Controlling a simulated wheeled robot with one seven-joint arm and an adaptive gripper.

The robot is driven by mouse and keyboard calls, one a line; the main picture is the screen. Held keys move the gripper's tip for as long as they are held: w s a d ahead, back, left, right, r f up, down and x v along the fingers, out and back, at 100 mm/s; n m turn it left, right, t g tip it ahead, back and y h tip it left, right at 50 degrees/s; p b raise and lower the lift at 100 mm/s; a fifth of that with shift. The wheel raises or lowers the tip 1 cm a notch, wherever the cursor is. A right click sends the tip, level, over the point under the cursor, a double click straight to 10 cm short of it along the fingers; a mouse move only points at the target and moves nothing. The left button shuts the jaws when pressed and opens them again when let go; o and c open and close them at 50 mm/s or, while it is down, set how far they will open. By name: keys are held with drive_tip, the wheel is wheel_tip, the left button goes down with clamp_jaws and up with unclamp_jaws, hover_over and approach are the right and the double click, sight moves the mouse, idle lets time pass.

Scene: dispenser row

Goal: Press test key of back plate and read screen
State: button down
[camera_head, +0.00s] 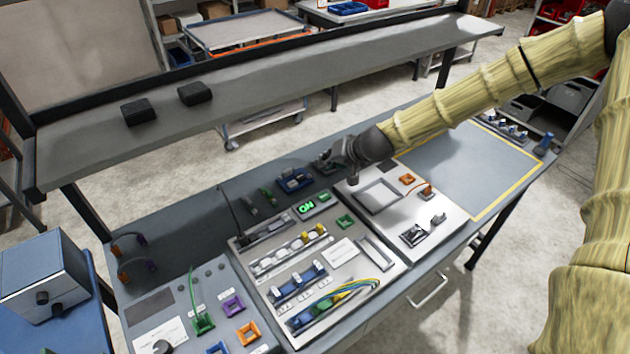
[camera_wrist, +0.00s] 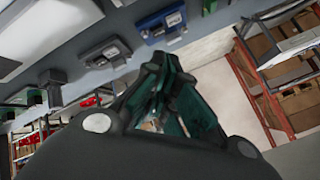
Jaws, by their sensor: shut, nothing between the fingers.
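The middle plate (camera_head: 345,290) lies on the bench with terminal blocks, coloured wires and a white label. At its far edge a small dark unit has a lit green screen (camera_head: 306,208) with short characters, perhaps "ON" or "NO"; I cannot tell which. A green-framed key (camera_head: 345,222) sits right of the screen. I cannot tell which key is the test key. My gripper (camera_head: 352,178) is shut and empty, above the far left corner of the right-hand plate (camera_head: 450,215), right of and beyond the screen. In the wrist view its dark green fingers (camera_wrist: 158,85) are together.
Small blue and grey devices (camera_head: 294,180) stand behind the plates, near my gripper. A raised shelf (camera_head: 260,75) with two black blocks (camera_head: 195,94) runs along the back. The left plate (camera_head: 175,310) bears coloured square frames. A yellow-bordered mat (camera_head: 470,165) at right is clear.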

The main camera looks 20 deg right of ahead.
sight(327, 194)
drive_tip(key=shift+s+r, duration=1)
drive_tip(key=shift+s, duration=0.8)
drive_tip(key=w+f+b, duration=0.1)
drive_tip(key=f, duration=0.1)
drive_tip(key=w+f+b, duration=0.2)
drive_tip(key=f, duration=0.1)
drive_tip(key=shift+w+a+f, duration=0.25)
drive_tip(key=shift+w+f, duration=0.1)
drive_tip(key=shift+s+d+f+b, duration=0.1)
drive_tip(key=shift+s+f+b, duration=0.75)
drive_tip(key=shift+s+b, duration=0.1)
drive_tip(key=shift+s+f+b, duration=0.25)
drive_tip(key=shift+b, duration=0.15)
drive_tip(key=shift+w+f+b, duration=0.2)
drive_tip(key=shift+w+f, duration=0.2)
drive_tip(key=shift+f, duration=0.2)
drive_tip(key=shift+w+f+b, duration=0.2)
drive_tip(key=shift+w+f, duration=0.2)
drive_tip(key=shift+f, duration=0.2)
drive_tip(key=shift+s+r, duration=0.4)
drive_tip(key=shift+s, duration=0.05)
drive_tip(key=shift+w+f, duration=0.25)
